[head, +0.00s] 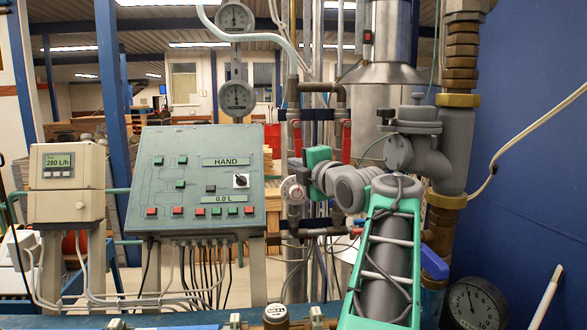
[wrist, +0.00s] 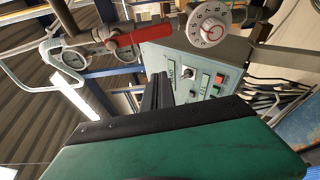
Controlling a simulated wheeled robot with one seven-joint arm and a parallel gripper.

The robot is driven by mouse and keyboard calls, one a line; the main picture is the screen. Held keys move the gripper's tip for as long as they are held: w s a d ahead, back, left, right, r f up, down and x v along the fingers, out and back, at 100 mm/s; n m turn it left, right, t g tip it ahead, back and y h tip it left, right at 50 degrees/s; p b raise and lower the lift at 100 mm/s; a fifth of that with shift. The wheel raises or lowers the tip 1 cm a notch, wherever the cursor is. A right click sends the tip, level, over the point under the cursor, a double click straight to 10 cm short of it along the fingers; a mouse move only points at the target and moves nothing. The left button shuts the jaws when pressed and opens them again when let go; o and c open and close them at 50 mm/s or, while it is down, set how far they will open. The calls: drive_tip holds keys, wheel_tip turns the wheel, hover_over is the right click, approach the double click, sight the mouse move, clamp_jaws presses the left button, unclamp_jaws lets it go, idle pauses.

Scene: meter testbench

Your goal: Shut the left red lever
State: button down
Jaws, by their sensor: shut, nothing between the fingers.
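The left red lever (head: 297,139) hangs nearly upright along a thin vertical pipe, in line with it. It also shows in the wrist view as a red handle (wrist: 130,38), turned sideways by the camera's tilt. The right red lever (head: 347,141) hangs likewise on the parallel pipe. My gripper (head: 301,163) is just below the left lever's lower end in the head view, partly hidden by its green body. In the wrist view its dark fingers (wrist: 157,90) are together and empty, apart from the lever.
A white numbered dial (wrist: 210,30) sits on the pipe below the left lever. The sloped control panel (head: 180,200) stands to the left, with round gauges (head: 237,97) above. A large grey pipe (head: 457,140) and a blue wall (head: 530,150) are at right.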

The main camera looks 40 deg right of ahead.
sight(298, 143)
drive_tip(key=p+x, duration=0.4)
drive_tip(key=x, duration=0.6)
drive_tip(key=s+d, duration=0.1)
drive_tip(key=s+d+p, duration=0.1)
drive_tip(key=d, duration=0.1)
drive_tip(key=shift+s+r, duration=0.15)
drive_tip(key=shift+r, duration=0.05)
drive_tip(key=shift+f, duration=0.1)
